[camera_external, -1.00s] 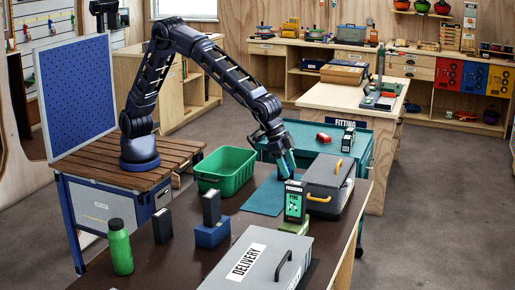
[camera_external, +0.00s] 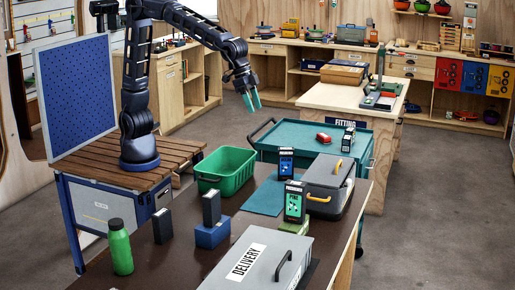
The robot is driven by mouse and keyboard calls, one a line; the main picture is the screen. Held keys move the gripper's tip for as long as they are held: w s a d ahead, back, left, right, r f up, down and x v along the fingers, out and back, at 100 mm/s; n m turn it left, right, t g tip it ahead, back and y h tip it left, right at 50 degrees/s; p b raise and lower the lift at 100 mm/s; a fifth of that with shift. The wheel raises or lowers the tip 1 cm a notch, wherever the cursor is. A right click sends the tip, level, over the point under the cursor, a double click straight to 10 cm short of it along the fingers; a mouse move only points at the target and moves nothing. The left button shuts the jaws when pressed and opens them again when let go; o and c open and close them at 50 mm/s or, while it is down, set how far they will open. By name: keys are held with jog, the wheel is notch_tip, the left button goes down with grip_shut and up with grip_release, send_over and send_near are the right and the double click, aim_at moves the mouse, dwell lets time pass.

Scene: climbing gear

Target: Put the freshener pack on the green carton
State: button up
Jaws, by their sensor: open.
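A dark pack with a green front and a small white label (camera_external: 294,206), apparently the freshener pack, stands upright on the green carton (camera_external: 293,228) on the brown table. The label is too small to read surely. A similar dark pack with a blue front (camera_external: 286,164) stands upright at the back of the teal mat (camera_external: 262,198). My gripper (camera_external: 252,101) is open and empty, high above and behind the table, pointing down, clear of both packs.
A green bin (camera_external: 225,172), a grey case with a yellow handle (camera_external: 329,172), a grey delivery box (camera_external: 270,262), a green bottle (camera_external: 120,247) and a dark box on a blue block (camera_external: 211,236) crowd the table. A teal cart (camera_external: 350,128) stands behind.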

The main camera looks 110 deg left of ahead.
jog(key=s+a+r, duration=0.2)
jog(key=s+a, duration=0.1)
jog(key=s, duration=0.3)
jog(key=s+a+r, duration=0.2)
jog(key=s, duration=0.4)
jog(key=s+a+f, duration=0.2)
jog(key=s+a, duration=0.1)
jog(key=s, duration=1)
jog(key=s+a+f, duration=0.3)
jog(key=s, duration=1.1)
jog(key=shift+s+a+f, duration=0.15)
jog(key=shift+a, duration=0.05)
